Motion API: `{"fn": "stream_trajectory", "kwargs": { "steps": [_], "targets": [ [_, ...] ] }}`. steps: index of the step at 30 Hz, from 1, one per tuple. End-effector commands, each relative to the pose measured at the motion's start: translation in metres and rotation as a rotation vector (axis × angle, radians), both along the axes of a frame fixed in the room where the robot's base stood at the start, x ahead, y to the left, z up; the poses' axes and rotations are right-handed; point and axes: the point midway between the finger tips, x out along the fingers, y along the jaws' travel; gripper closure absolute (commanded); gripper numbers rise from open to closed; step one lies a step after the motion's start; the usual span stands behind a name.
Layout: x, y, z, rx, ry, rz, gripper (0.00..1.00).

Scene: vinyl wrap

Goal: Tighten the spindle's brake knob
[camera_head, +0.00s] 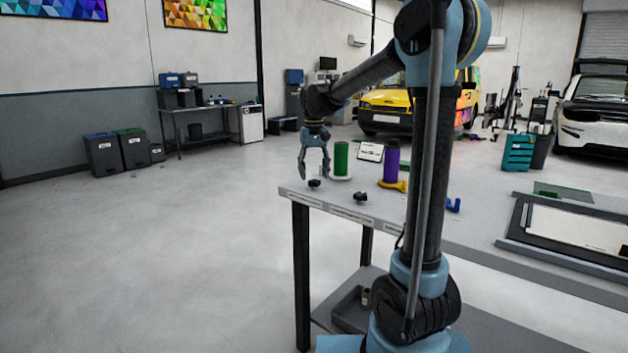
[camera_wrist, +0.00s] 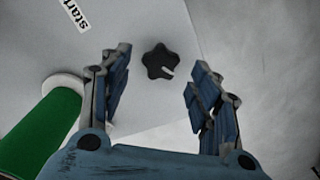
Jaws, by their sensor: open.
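A black star-shaped knob (camera_wrist: 160,61) with a small pale mark lies between and beyond my gripper's open fingers in the wrist view. In the head view this knob (camera_head: 314,184) is at the table's near left corner, in front of the green roll (camera_head: 341,158). My gripper (camera_head: 314,177) points down over it, open and empty. In the wrist view the fingers (camera_wrist: 160,58) stand apart on both sides of the knob; I see no contact. The green roll (camera_wrist: 42,133) on its white base is at the lower left there. A second black knob (camera_head: 360,197) is near the purple roll (camera_head: 391,164).
The purple roll stands upright on a yellow base (camera_head: 398,186). A white label card (camera_head: 370,151) stands behind the rolls. A blue item (camera_head: 453,205) and a framed panel (camera_head: 570,232) lie farther right on the grey table (camera_head: 470,225). Floor is open left of the table.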

Motion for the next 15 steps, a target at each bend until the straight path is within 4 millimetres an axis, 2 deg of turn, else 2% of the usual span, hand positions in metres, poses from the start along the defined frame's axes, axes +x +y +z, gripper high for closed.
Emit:
{"fn": "stream_trajectory", "kwargs": {
  "steps": [6,15],
  "targets": [
    [0.000,0.000,-0.021,0.000,0.000,0.000,0.43],
    [0.000,0.000,-0.026,0.000,0.000,0.000,0.43]
  ]
}}
